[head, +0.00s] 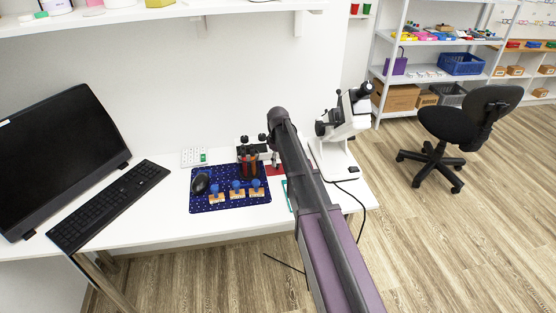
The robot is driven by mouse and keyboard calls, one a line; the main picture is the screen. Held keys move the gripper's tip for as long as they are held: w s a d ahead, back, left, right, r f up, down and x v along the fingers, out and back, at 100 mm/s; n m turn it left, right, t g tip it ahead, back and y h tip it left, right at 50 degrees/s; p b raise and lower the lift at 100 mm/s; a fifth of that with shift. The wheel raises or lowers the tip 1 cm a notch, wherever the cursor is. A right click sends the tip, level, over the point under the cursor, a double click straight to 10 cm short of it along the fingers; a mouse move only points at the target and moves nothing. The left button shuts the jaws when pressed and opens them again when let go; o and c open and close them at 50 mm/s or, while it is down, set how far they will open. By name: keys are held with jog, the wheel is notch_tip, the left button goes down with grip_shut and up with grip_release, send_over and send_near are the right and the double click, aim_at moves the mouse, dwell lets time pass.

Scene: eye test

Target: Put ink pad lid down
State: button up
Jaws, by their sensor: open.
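I see one arm of mine, a dark and purple link rising from the bottom to the middle of the head view. It covers part of the desk, and I cannot make out my gripper or its fingertips. A flat red piece (273,170) shows partly at the left of my arm. It may belong to the ink pad or its lid, but it is too small and covered to tell. Stamps with blue knobs and wooden bases (237,190) stand on a dark blue patterned mat (199,206). A dark, reddish upright object (249,165) stands at the mat's back edge.
A black mouse (200,184) lies on the mat. A keyboard (110,204) and monitor (60,155) are left, a white calculator-like device (194,157) behind. A white microscope (340,125) and its cable are right of my arm. The white desk (165,222) is clear left of the mat.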

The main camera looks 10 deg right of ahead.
aim_at(278, 165)
notch_tip(278, 165, up, 12)
jog(key=p, duration=1.1)
jog(key=shift+f, duration=0.25)
dwell(0.4)
jog(key=s+m, duration=0.9)
jog(key=s, duration=2)
